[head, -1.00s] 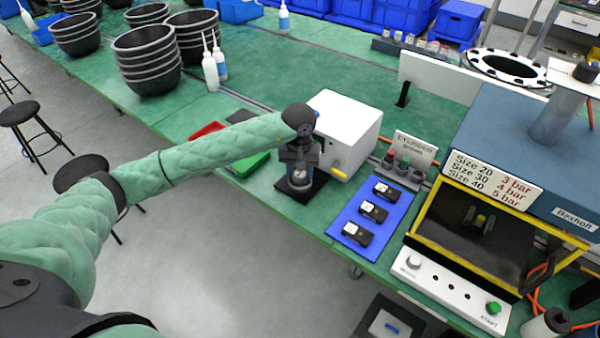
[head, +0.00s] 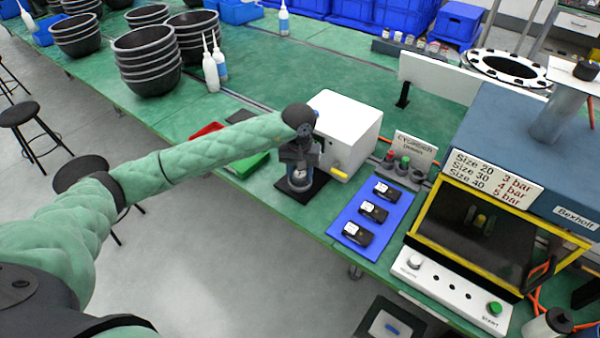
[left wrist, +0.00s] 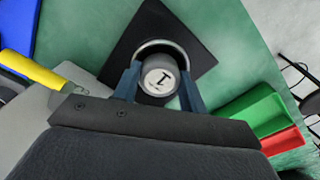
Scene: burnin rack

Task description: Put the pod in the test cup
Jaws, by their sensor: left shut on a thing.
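The pod (left wrist: 160,79) is a grey cylinder with a pale top marked with a dark "1". In the left wrist view it sits between the two fingers of my left gripper (left wrist: 160,88), which is shut on it. The test cup (left wrist: 163,46) shows as a pale round rim around the pod's far side, on a black square base. In the head view my left gripper (head: 299,165) points down over the clear cup (head: 300,183). The pod is at or in the cup's mouth; how deep it sits I cannot tell. My right gripper is not in view.
A white box (head: 345,130) with a yellow lever stands right behind the cup. A blue mat (head: 349,211) with three black modules lies to the right. Green (head: 250,165) and red trays lie to the left. A yellow-framed press (head: 470,235) stands farther right.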

